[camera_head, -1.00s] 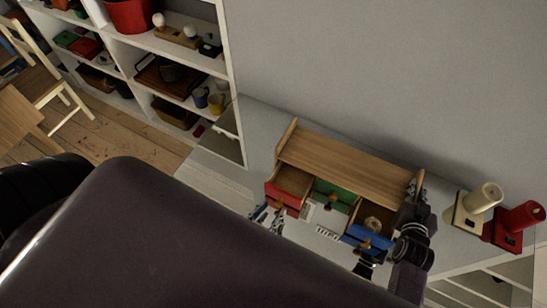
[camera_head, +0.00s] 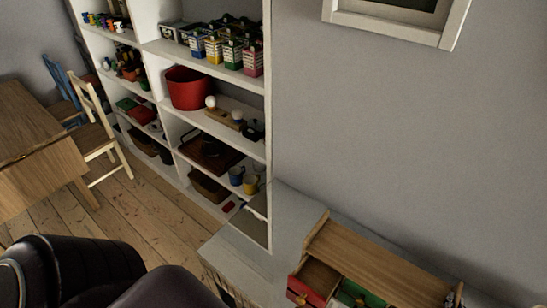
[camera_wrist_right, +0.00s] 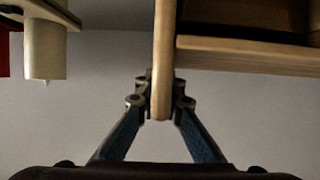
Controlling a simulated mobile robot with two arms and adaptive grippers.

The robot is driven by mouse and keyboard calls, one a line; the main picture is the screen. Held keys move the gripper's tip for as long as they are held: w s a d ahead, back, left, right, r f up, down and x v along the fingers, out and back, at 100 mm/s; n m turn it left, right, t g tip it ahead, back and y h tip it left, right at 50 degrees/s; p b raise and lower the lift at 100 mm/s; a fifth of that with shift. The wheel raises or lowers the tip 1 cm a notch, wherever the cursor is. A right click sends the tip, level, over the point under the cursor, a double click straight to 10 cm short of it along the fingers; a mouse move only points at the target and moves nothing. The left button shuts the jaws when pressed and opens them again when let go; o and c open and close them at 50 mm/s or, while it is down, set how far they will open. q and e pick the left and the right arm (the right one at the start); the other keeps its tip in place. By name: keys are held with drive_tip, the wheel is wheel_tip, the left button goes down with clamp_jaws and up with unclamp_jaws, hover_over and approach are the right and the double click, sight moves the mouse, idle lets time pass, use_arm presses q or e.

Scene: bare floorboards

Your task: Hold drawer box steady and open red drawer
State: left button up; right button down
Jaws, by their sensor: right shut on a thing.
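The wooden drawer box (camera_head: 385,262) stands on the grey surface at the lower right of the head view, cut by the bottom edge. Its red drawer (camera_head: 306,290) is pulled out, with its open wooden inside showing. A green drawer (camera_head: 358,294) beside it is partly visible. My right gripper (camera_wrist_right: 160,98) is shut on the box's upright wooden side panel (camera_wrist_right: 163,50) in the right wrist view. Only a small dark piece of it shows at the box's right end in the head view. My left gripper is out of view.
A white shelf unit (camera_head: 268,120) with a red bucket (camera_head: 189,88) and mugs stands left of the box. A wooden table (camera_head: 35,125) and chair (camera_head: 95,135) are farther left. A cream cylinder (camera_wrist_right: 45,50) is near the panel in the wrist view.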

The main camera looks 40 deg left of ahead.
drive_tip(key=c, duration=2)
unclamp_jaws()
drive_tip(key=shift+o, duration=0.2)
